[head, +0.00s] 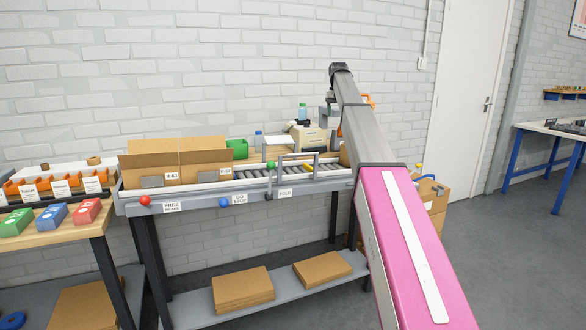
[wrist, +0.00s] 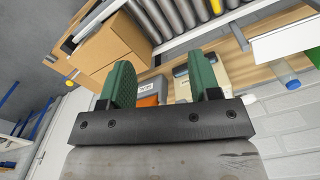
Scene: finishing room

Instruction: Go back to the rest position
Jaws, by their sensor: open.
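My gripper (wrist: 161,85) shows in the wrist view with its two green fingers wide apart and nothing between them. Beyond the fingers are a pale machine (wrist: 209,76) and an orange and grey item with a label. In the head view my pink and grey arm reaches up and away over the right end of the roller bench. The gripper itself is hard to make out there, near the top of the arm. No rest position is marked in either view.
The roller bench (head: 228,205) holds open cardboard boxes (head: 178,162) at its left. A pale machine (head: 310,137) stands behind it. Flat cartons (head: 243,288) lie on the lower shelf. A side table with coloured boxes is at far left. Open floor (head: 530,250) lies to the right.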

